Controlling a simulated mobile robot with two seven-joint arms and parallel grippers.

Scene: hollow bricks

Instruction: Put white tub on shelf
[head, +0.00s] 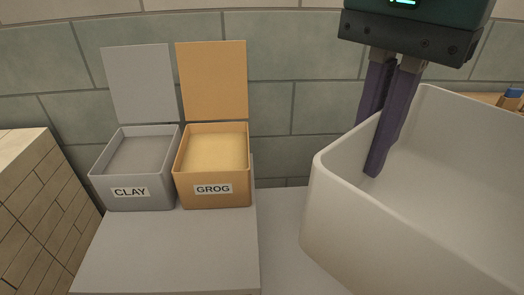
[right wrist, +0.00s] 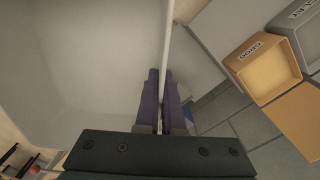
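The white tub (head: 345,215) is large and fills the right of the head view, cut off by the picture's edge. Its inside shows, and the part I see is empty. My right gripper (head: 373,145) points down over its back wall, with one finger inside the tub and the other behind the wall. In the right wrist view the two fingers (right wrist: 161,76) lie close on either side of the tub's thin wall (right wrist: 166,40), shut on it. What the tub's underside rests on is hidden. I cannot pick out the shelf for sure. My left gripper is not in view.
A grey CLAY box (head: 133,194) and an orange GROG box (head: 212,195) stand with lids up on a grey surface (head: 165,250), left of the tub. A brick-patterned block (head: 35,215) is at far left. A block wall (head: 290,75) stands behind.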

